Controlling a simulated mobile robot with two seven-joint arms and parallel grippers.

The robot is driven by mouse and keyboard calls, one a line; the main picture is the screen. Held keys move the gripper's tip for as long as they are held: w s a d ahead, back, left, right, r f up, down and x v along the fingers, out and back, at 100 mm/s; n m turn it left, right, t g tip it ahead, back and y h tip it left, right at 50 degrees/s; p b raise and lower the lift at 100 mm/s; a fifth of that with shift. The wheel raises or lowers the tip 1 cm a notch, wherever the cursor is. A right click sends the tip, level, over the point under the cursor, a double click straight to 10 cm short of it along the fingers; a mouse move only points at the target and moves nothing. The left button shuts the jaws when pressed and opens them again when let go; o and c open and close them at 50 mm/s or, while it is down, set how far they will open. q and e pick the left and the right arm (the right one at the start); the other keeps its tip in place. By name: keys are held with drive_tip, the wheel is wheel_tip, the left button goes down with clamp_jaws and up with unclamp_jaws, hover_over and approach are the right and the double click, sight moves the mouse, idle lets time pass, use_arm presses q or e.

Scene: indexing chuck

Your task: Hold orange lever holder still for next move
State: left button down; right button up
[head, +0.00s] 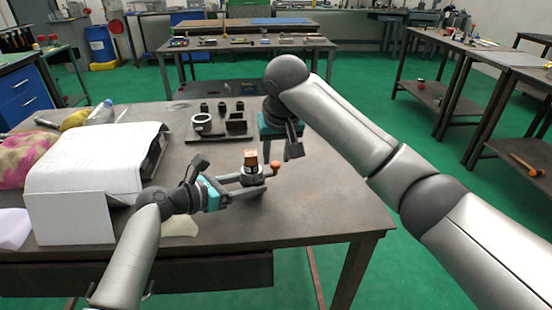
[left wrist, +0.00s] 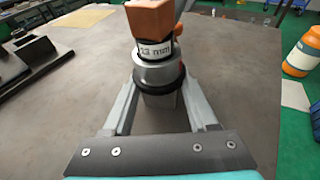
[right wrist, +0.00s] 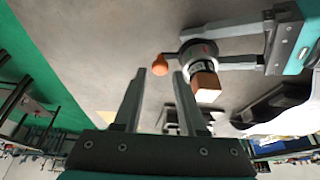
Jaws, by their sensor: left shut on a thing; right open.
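The grey round holder (head: 250,172) stands on the table with a copper-brown block (head: 250,157) in its top. Its lever ends in an orange knob (head: 275,164), pointing right in the head view. In the left wrist view the holder (left wrist: 160,72) has a white label ending in "3 mm". My left gripper (head: 250,182) is shut around the holder, one finger on each side. My right gripper (head: 281,152) is open and empty, above and beyond the holder. In the right wrist view the orange knob (right wrist: 160,65) appears near and between its fingertips; contact cannot be told.
A ring and several dark parts (head: 222,122) lie behind the holder. The table (head: 330,205) is bare to the right of the holder.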

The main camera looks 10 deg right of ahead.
drive_tip(key=shift+x, duration=1.05)
clamp_jaws()
